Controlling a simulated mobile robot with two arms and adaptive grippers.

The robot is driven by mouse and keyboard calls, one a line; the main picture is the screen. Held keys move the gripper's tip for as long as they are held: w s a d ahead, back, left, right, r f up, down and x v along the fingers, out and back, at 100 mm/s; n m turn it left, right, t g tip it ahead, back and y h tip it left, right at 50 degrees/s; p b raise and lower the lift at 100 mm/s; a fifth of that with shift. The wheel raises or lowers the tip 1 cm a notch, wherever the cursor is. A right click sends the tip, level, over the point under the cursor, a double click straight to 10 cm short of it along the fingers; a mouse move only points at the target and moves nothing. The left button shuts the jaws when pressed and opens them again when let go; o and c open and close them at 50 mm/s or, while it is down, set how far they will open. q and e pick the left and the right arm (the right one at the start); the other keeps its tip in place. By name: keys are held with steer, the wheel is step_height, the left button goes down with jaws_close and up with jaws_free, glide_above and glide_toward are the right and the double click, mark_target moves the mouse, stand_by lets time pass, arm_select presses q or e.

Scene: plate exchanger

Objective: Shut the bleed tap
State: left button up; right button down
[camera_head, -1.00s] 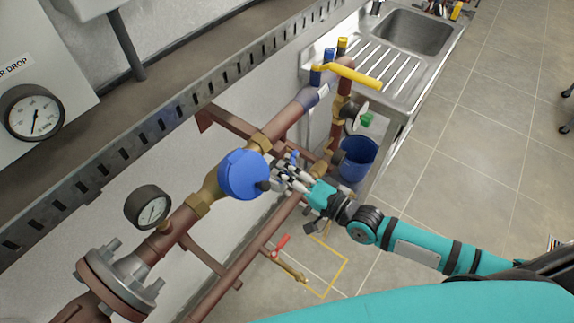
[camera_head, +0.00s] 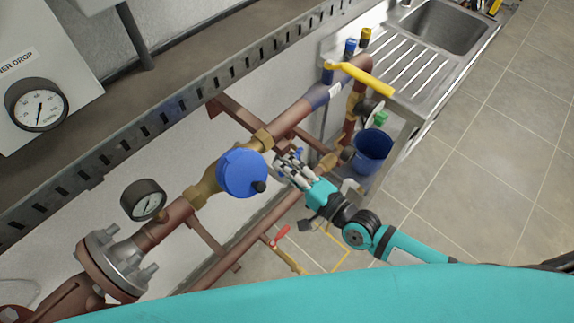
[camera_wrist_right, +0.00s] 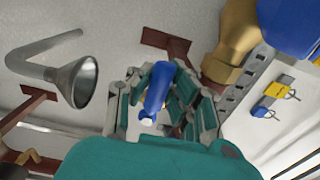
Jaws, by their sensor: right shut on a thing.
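A small blue tap handle (camera_wrist_right: 157,88) stands between the fingers of my right gripper (camera_wrist_right: 162,92) in the right wrist view. I take it for the bleed tap's handle. The fingers are shut on it from both sides; its near end shows white. In the head view my right gripper (camera_head: 286,172) is beside the pipework, just right of the large blue round housing (camera_head: 240,173). A bit of blue handle (camera_head: 298,153) shows just above the fingers; the tap's body is mostly hidden. My left gripper is not in view.
A yellow lever (camera_head: 358,77) and a blue bucket (camera_head: 371,150) stand up-right of the gripper. A red-handled tap (camera_head: 281,234) is below. A metal funnel (camera_wrist_right: 76,82) is left of the fingers in the wrist view. Tiled floor (camera_head: 480,150) is free at right.

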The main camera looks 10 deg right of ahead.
steer(key=c, duration=1.2)
jaws_free()
steer(key=v, duration=0.8)
steer(key=shift+d, duration=0.1)
steer(key=shift+f, duration=0.1)
